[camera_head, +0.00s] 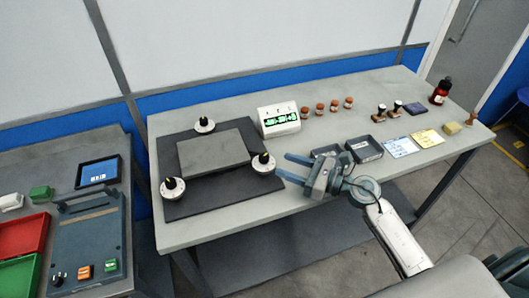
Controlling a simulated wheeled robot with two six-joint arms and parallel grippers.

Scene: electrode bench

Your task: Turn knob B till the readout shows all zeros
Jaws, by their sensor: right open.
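Three black knobs on white round bases stand around a dark mat: a back one (204,125), a front left one (172,187) and a right one (263,163). Their letters are too small to read, so I cannot tell which is knob B. The white readout box (280,120) stands behind the mat with a lit green display; its digits are too small to read surely. My right gripper (281,165) is open and empty, its fingers pointing left toward the right knob, just right of it. My left gripper is not in view.
A grey block (213,153) lies on the dark mat (200,207) between the knobs. Two dark trays, including one at the right (364,149), sit behind my right gripper. Small brown-topped bottles (320,109) stand farther back. A side table (40,165) holds a device and bins at left.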

